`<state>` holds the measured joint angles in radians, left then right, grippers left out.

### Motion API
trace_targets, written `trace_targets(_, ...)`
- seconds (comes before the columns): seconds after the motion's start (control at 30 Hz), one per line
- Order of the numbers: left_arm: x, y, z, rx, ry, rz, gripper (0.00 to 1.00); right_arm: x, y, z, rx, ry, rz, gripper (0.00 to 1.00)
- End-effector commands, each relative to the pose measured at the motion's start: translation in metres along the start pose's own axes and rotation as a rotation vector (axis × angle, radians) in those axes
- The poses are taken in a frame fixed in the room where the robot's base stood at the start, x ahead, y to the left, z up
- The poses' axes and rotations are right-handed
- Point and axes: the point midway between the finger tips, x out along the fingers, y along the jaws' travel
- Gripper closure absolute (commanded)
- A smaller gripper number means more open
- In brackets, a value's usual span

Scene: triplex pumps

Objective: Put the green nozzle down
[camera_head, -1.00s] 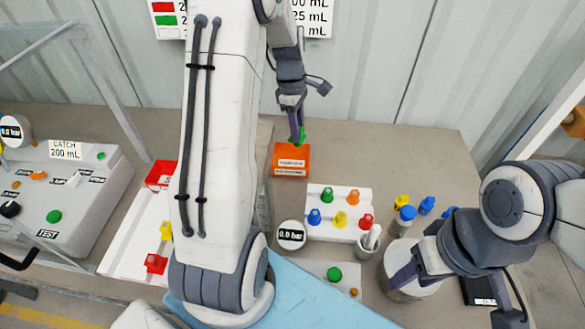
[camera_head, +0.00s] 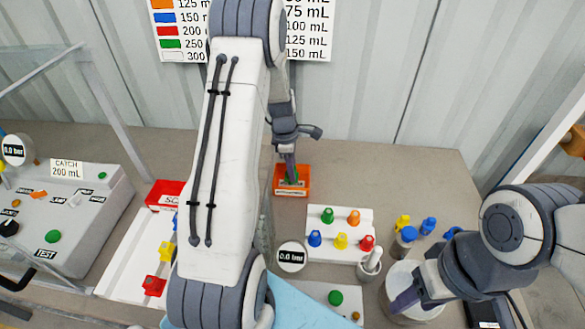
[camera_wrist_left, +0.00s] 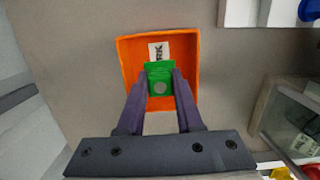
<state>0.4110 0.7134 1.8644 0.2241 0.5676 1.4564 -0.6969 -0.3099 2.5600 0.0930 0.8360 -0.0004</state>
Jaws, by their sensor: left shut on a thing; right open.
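The green nozzle (camera_wrist_left: 160,80) is between the fingers of my left gripper (camera_wrist_left: 160,92), which is shut on it. In the left wrist view the nozzle is over or inside an orange open-topped box (camera_wrist_left: 127,60) with a partly hidden label on its floor. The head view shows the box (camera_head: 304,190) on the table with my left gripper (camera_head: 291,178) reaching down into it. I cannot tell whether the nozzle touches the box floor. My right gripper (camera_head: 405,300) is open, low at the right beside a pale round container (camera_head: 399,275).
A white rack (camera_head: 366,222) holds several coloured nozzles, one of them green (camera_head: 327,215). A round gauge (camera_head: 292,256) stands left of it. A red tray (camera_head: 163,194) and a grey test box (camera_head: 75,215) are at left.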

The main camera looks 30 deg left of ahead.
Motion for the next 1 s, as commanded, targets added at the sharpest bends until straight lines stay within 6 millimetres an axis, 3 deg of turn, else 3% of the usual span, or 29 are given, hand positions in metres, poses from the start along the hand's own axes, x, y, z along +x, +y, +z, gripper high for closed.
trace_targets(0.33, 0.004, 0.000, -0.001, -0.001, 0.000, 0.000, 1.00, 0.002, 0.000, 0.000, 0.000, 0.000, 0.000, 0.50)
trace_targets(0.37, 0.004, 0.000, -0.001, 0.000, 0.000, 0.000, 0.58, 0.001, 0.000, 0.000, 0.000, 0.000, 0.000, 0.50)
trace_targets(0.4, 0.003, 0.000, -0.001, 0.000, 0.000, 0.000, 0.43, 0.001, 0.000, 0.000, 0.000, 0.000, 0.000, 0.50)
trace_targets(0.43, 0.003, 0.000, -0.001, 0.000, 0.000, 0.000, 0.36, 0.001, 0.000, 0.000, 0.000, 0.000, 0.000, 0.50)
trace_targets(0.77, 0.001, 0.000, -0.001, 0.000, 0.000, 0.001, 0.36, 0.000, 0.000, 0.000, 0.000, 0.000, 0.000, 0.50)
trace_targets(0.87, -0.007, 0.001, 0.000, 0.000, -0.001, 0.003, 0.36, 0.001, 0.000, 0.000, 0.000, 0.000, 0.000, 0.50)
trace_targets(1.0, -0.031, 0.002, 0.000, 0.000, -0.001, 0.007, 0.36, 0.003, 0.000, 0.000, 0.000, 0.000, 0.000, 0.50)
